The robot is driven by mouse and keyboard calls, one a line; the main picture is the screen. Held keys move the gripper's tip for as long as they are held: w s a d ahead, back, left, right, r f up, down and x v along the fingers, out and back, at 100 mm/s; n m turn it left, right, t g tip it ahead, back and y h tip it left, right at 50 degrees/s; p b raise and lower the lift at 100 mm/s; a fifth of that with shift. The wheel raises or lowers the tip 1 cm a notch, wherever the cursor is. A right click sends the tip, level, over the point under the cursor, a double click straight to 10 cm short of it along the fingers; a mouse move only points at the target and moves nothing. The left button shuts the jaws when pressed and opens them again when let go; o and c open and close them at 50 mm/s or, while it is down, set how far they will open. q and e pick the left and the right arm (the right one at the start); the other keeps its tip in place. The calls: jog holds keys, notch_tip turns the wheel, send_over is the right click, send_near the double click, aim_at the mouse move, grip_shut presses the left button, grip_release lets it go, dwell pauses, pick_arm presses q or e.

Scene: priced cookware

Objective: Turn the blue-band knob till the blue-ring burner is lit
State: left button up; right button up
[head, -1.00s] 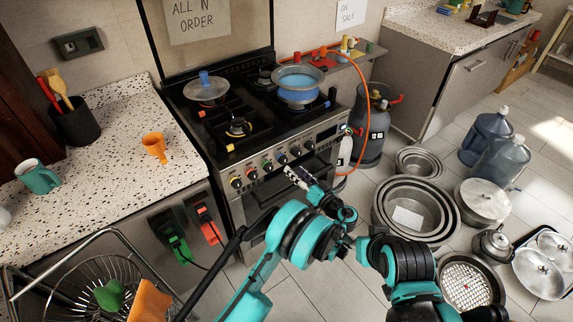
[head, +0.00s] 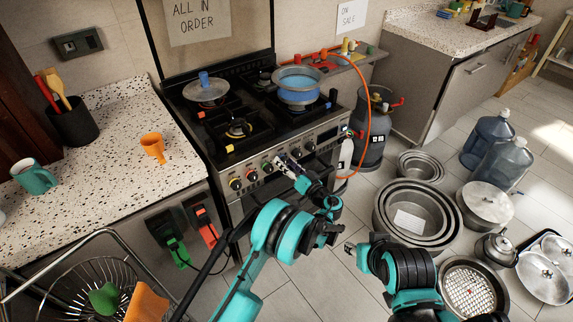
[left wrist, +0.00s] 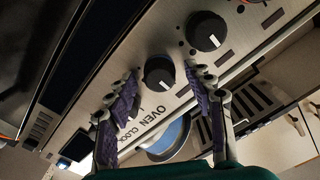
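The stove (head: 268,185) has a row of knobs with coloured bands along its front panel. A blue-looking knob (head: 280,160) is close to my left gripper (head: 287,167); its band is too small to be sure. In the left wrist view my left gripper (left wrist: 160,83) is open, its purple-padded fingers on either side of a black knob (left wrist: 160,72) with a white line. A second black knob (left wrist: 206,31) is up and right. No flame is visible. My right gripper (head: 350,247) is small and unclear.
Nested pots (head: 417,208) lie on the floor.

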pick_arm(q)
jog(key=c, duration=1)
jog(key=shift+m, duration=0.3)
jog(key=shift+c, duration=0.2)
jog(key=m, duration=0.9)
jog(key=shift+f, duration=0.1)
jog(key=m, duration=1)
jog(key=shift+f, duration=0.1)
